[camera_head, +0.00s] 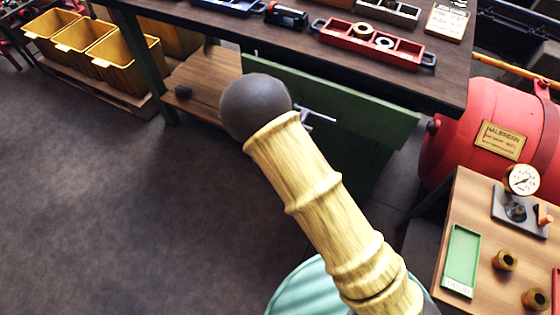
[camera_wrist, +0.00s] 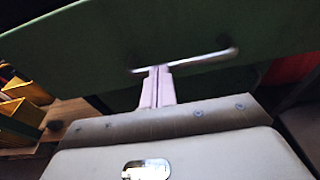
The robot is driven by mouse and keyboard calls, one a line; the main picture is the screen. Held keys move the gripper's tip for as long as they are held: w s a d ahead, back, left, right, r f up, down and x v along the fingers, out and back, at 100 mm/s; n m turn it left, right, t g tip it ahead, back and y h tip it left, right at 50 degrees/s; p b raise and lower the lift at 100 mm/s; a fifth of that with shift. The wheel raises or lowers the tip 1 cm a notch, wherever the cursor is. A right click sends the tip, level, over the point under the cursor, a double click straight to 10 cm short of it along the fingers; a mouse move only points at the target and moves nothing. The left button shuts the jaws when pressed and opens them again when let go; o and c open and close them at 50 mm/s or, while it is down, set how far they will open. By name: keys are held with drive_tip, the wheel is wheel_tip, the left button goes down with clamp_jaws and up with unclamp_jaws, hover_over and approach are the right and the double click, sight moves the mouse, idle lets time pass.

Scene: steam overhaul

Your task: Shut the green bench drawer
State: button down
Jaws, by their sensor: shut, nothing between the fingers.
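The green bench drawer (camera_head: 375,112) shows its front panel under the dark workbench top, partly hidden behind my arm in the head view. The same green front (camera_wrist: 90,50) fills the upper part of the wrist view. Its silver bar handle (camera_wrist: 205,58) runs across the lower part of the front. My gripper (camera_wrist: 157,70) is shut and empty, with its fingertips at the handle's left part; I cannot tell whether they touch it. In the head view my arm hides most of the gripper. How far the drawer stands out is hard to tell.
On the workbench (camera_head: 430,85) are a red tray (camera_head: 345,42) and other trays. Yellow bins (camera_head: 120,65) stand at the back left. A red boiler (camera_head: 460,140) and a small wooden table (camera_head: 485,285) with a gauge (camera_head: 521,179) are at the right. The left floor is clear.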

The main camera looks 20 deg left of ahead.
sight(313, 98)
drive_tip(key=x, duration=0.3)
drive_tip(key=r+x, duration=0.1)
drive_tip(key=x, duration=0.1)
drive_tip(key=r+b+x, duration=0.1)
drive_tip(key=x, duration=0.2)
drive_tip(key=shift+w+f, duration=0.2)
drive_tip(key=shift+w, duration=0.4)
drive_tip(key=shift+w+r, duration=0.15)
drive_tip(key=shift+r, duration=0.1)
drive_tip(key=shift+w+d+r, duration=0.1)
drive_tip(key=shift+d+r, duration=0.05)
drive_tip(key=shift+s, duration=0.5)
drive_tip(key=f+p+v, duration=0.1)
drive_tip(key=v, duration=1.2)
drive_tip(key=shift+s, duration=0.45)
drive_tip(key=shift+r, duration=0.1)
